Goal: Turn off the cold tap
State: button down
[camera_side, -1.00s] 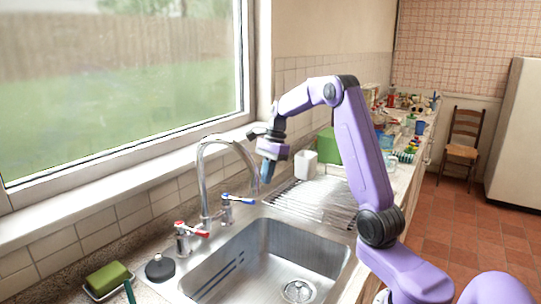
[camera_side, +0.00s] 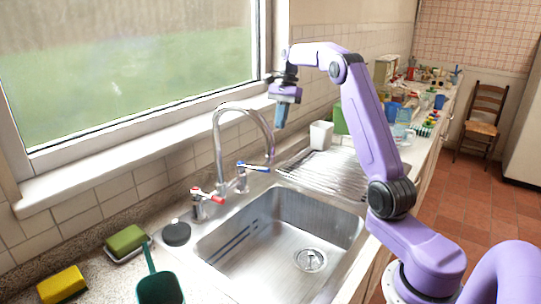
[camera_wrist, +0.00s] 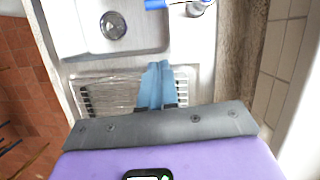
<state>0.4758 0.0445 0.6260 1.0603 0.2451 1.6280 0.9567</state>
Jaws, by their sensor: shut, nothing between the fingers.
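My gripper (camera_side: 281,122) is shut and empty, pointing down. It hangs above and to the right of the blue lever, apart from it. Its blue fingers also show in the wrist view (camera_wrist: 156,85), over the ridged drainer.
The steel sink (camera_side: 325,214) lies in front of the taps. A white cup (camera_side: 321,135) and green box stand behind the drainer (camera_side: 330,174). A black plug (camera_side: 176,233), green soap (camera_side: 126,240), yellow sponge (camera_side: 62,285) and teal scoop (camera_side: 160,287) are at the near left.

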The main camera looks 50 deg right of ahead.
aim_at(253, 169)
jog(key=a+f, duration=0.7)
jog(key=f, duration=0.3)
jog(key=shift+s, duration=0.3)
jog(key=shift+f, duration=0.1)
